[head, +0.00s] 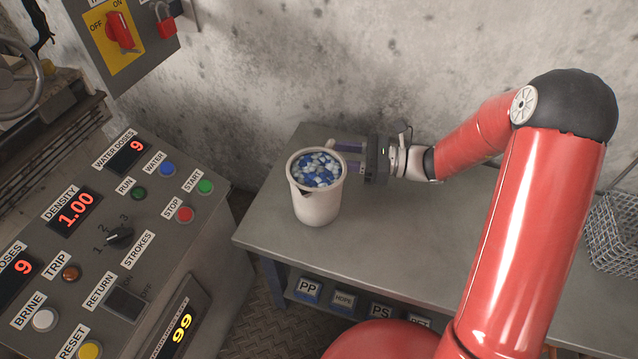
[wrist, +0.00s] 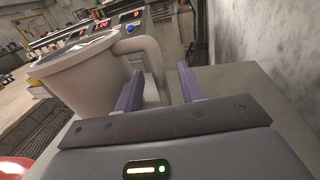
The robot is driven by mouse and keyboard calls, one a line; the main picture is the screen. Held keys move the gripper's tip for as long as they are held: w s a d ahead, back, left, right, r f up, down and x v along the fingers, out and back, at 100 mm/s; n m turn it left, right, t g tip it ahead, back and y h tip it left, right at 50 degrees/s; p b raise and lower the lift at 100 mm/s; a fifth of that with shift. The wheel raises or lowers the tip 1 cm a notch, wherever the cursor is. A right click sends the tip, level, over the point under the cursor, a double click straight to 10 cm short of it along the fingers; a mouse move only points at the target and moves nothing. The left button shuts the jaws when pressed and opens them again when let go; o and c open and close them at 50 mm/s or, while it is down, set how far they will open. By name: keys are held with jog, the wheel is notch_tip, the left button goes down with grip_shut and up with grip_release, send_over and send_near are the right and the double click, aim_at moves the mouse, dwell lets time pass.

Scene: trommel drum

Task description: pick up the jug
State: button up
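The jug (head: 316,205) is off-white and stands upright on the grey bench, filled with blue and white pieces. In the wrist view the jug (wrist: 85,85) fills the left side, its handle (wrist: 148,55) reaching toward the middle. My gripper (head: 347,155) is level with the jug's upper part, on its right side near the wall. In the wrist view the purple fingers of my gripper (wrist: 160,88) are spread, with the handle between them. A gap shows between the handle and the right finger; contact with the left finger cannot be told.
The grey bench (head: 395,240) has free room right of the jug. A wire basket (head: 612,232) with pieces stands at its right end. A control panel (head: 100,250) is at the left. The concrete wall (head: 330,60) is close behind. Labelled bins (head: 308,290) sit below.

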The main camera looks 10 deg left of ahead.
aim_at(322, 155)
jog(key=a, duration=0.4)
jog(key=shift+s+f, duration=0.1)
jog(key=shift+s, duration=0.05)
grip_shut()
